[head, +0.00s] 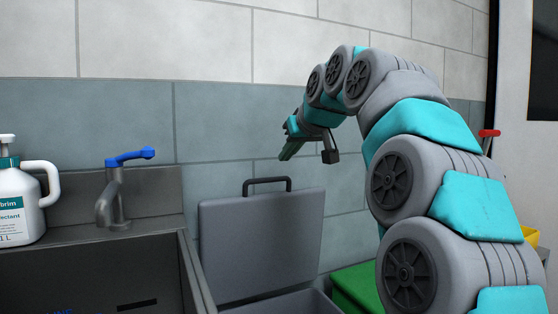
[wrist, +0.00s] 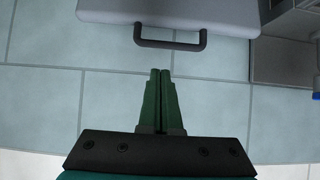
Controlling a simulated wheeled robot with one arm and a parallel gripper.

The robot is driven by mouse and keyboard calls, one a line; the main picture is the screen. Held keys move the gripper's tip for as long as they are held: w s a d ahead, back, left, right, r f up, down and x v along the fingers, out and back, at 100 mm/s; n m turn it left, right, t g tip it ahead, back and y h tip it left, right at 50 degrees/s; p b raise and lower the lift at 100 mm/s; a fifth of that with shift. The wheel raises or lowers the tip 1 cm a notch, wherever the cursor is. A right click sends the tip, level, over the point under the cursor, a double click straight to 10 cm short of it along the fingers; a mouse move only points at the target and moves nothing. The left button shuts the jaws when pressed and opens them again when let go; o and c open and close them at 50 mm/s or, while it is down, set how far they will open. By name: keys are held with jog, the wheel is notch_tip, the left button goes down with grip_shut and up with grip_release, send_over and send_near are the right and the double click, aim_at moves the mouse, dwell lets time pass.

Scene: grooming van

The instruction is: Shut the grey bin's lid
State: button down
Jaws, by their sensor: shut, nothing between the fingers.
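The grey bin (head: 290,303) stands at the bottom middle of the head view, cut off by the lower edge. Its lid (head: 262,240) stands open, upright near the tiled wall, with a dark handle (head: 266,181) at its top edge. In the wrist view the lid (wrist: 170,10) is at the top and its handle (wrist: 170,42) points toward my gripper. My gripper (head: 284,156) is above the lid's handle and a little right of it, apart from it. In the wrist view my gripper's green fingers (wrist: 160,75) are together, with nothing between them.
A metal sink (head: 95,245) with a blue-levered tap (head: 115,195) is left of the bin. A white bottle (head: 18,205) stands on its left. A green bin (head: 356,286) is right of the grey one. The tiled wall is close behind.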

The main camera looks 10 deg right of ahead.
aim_at(274, 178)
jog(key=x, duration=0.9)
jog(key=shift+w+f, duration=0.15)
jog(key=shift+f, duration=0.2)
